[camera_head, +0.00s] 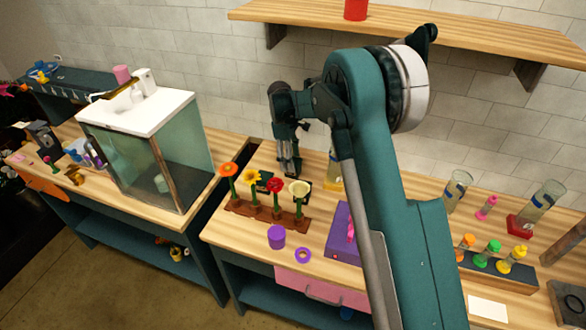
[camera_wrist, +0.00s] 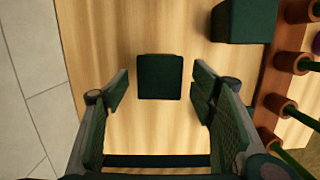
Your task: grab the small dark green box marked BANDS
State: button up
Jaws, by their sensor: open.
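A small dark green box (camera_wrist: 160,77) lies on the wooden table in the wrist view, just beyond and between my open fingers, untouched by them. A larger dark green box (camera_wrist: 245,20) stands at the top right of that view, cut off by the frame edge. No BANDS marking is readable on either. My gripper (camera_wrist: 157,90) is open and empty, pointing down. In the head view my gripper (camera_head: 290,165) hangs behind the flower rack. A dark green box (camera_head: 264,181) shows there behind the flowers; I cannot tell which of the two it is.
The brown flower rack (camera_head: 240,209) holds upright flowers close by; its pots (camera_wrist: 280,105) line the right of the wrist view. The tiled wall (camera_wrist: 30,90) is near. Bare table surrounds the small box.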

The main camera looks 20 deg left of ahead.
jog(key=shift+d+f, duration=0.15)
jog(key=shift+f, duration=0.7)
jog(key=shift+d+f, duration=0.15)
jog(key=shift+f, duration=0.65)
jog(key=shift+c, duration=0.2)
jog(key=c, duration=1)
